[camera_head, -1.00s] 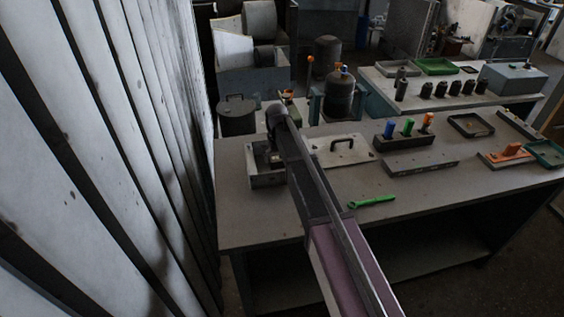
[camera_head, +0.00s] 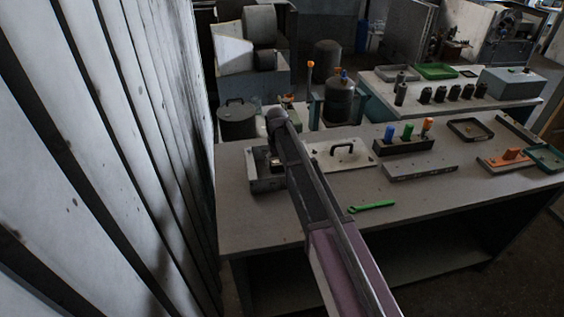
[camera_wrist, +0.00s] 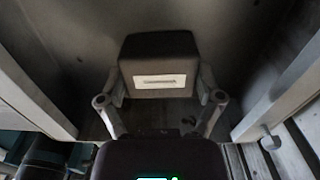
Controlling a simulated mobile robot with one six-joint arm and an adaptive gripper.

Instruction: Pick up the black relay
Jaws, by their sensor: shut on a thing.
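The black relay (camera_wrist: 158,55) is a dark block with a white label on its face, in the middle of the wrist view. My gripper (camera_wrist: 160,92) is shut on it, one finger on each side. The open grey housing (camera_head: 262,186) sits at the left end of the bench. Its walls show on both sides of the relay in the wrist view. In the head view my arm hides the gripper and most of the relay. I cannot tell whether the relay touches the housing floor.
On the bench (camera_head: 250,225) right of my arm are a plate with a handle (camera_head: 340,153), a green wrench (camera_head: 372,206) and a rack with coloured handles (camera_head: 405,146). A slatted wall (camera_head: 150,150) stands close on the left. The front middle of the bench is mostly clear.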

